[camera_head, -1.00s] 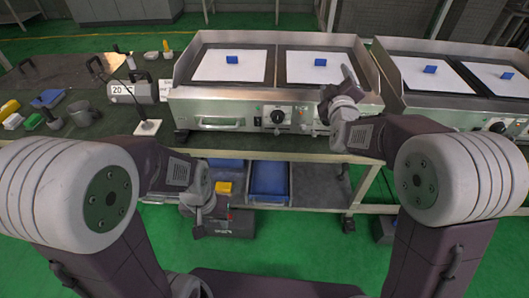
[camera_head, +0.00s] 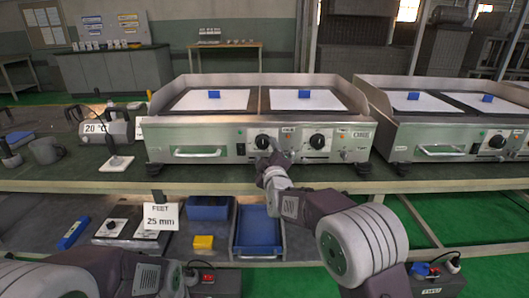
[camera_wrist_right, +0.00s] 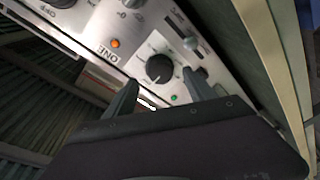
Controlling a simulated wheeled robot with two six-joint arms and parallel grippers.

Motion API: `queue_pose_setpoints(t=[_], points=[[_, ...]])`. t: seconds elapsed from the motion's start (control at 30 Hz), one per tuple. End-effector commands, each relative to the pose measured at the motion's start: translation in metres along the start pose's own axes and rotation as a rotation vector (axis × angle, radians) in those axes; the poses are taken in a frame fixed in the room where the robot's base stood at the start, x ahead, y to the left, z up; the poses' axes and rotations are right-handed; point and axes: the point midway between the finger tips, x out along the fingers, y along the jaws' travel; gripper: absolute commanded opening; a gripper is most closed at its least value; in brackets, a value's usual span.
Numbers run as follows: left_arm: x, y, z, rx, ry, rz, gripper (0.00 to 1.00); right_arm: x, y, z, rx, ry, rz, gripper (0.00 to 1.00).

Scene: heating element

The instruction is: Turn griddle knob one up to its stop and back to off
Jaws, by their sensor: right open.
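The griddle (camera_head: 215,133) is a steel unit on the bench with two black knobs on its front panel. My right gripper (camera_head: 268,160) is just in front of and below this knob. In the right wrist view its two open fingers (camera_wrist_right: 166,78) point at the panel, either side of the knob's lower edge; I cannot tell whether they touch it. My left gripper is out of view; only its arm shows, bottom left.
The second knob (camera_head: 317,142) and a drawer handle (camera_head: 198,152) flank knob one. Below the bench edge are a blue bin (camera_head: 258,235) and a yellow block (camera_head: 203,242).

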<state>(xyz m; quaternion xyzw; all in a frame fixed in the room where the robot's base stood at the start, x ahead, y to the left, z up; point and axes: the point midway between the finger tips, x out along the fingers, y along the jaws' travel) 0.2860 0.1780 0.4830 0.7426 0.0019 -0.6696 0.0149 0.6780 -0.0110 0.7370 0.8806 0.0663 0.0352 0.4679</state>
Motion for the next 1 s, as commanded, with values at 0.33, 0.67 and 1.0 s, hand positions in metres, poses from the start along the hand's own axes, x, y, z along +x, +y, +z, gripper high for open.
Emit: queue_pose_setpoints(t=[0.33, 0.67, 1.0], points=[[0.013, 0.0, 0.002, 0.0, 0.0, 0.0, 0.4, 0.041, 0.0, 0.001, 0.0, 0.0, 0.001, 0.63], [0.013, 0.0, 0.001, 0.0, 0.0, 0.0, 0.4, 0.043, 0.0, 0.0, 0.0, -0.001, 0.0, 0.52], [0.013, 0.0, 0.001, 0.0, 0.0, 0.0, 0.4, 0.043, 0.0, 0.001, 0.006, 0.0, 0.0, 0.01]])
